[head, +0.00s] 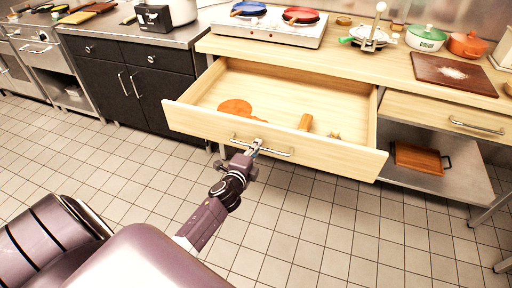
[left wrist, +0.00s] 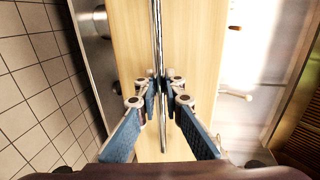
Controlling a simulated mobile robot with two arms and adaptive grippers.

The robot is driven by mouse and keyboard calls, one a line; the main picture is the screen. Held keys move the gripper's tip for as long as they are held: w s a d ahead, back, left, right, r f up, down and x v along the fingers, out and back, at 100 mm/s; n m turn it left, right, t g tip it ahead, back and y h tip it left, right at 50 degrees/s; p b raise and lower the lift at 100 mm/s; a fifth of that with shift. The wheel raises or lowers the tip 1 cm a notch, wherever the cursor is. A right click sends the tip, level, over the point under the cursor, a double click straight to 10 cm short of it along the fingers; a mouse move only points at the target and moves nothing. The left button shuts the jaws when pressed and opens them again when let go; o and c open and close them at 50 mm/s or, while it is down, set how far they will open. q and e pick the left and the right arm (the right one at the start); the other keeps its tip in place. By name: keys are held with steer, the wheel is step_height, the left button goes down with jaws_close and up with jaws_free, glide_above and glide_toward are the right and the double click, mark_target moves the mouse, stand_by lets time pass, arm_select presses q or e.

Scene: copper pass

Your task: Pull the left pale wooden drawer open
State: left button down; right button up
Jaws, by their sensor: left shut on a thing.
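The left pale wooden drawer (head: 216,123) stands pulled far out from under the wooden counter in the head view. Its metal bar handle (head: 278,152) runs across the front, and in the left wrist view the handle (left wrist: 157,40) runs between my fingers. My left gripper (head: 255,146) is shut on this handle; its blue-padded fingers (left wrist: 160,95) close around the bar in the left wrist view. My right gripper is not in view.
A second pale drawer (head: 440,115) at the right is closed. Below it, a steel shelf (head: 455,180) holds a brown board (head: 418,158). A black cabinet (head: 130,75) stands at the left. The tiled floor (head: 330,230) before the drawer is clear.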

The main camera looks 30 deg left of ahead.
arm_select(q)
steer(key=shift+w, duration=0.1)
steer(key=c, duration=2.3)
jaws_free()
steer(key=v, duration=1.2)
steer(key=shift+f, duration=0.1)
steer(key=s+d+f+n+g+h, duration=0.15)
steer(key=s+f, duration=0.35)
steer(key=f, duration=0.6)
steer(key=s+d+f+n+g, duration=0.3)
steer(key=s+f, duration=0.2)
steer(key=f, duration=0.5)
steer(key=s+d+f+n+g+h, duration=0.1)
steer(key=s+d+f+n+g, duration=0.2)
steer(key=f, duration=0.8)
steer(key=s+d+f+n+g, duration=0.1)
steer(key=s+f+g, duration=0.1)
steer(key=s+f, duration=0.3)
steer(key=s+d+f+n+g+h, duration=0.1)
steer(key=s+f, duration=0.4)
steer(key=s, duration=0.9)
steer(key=s+d+f+n+g, duration=0.2)
steer(key=s+f, duration=0.3)
steer(key=s, duration=0.5)
steer(key=shift+s+f+n+g, duration=0.15)
steer(key=shift+f+n+g, duration=0.05)
steer(key=shift+n+g, duration=0.55)
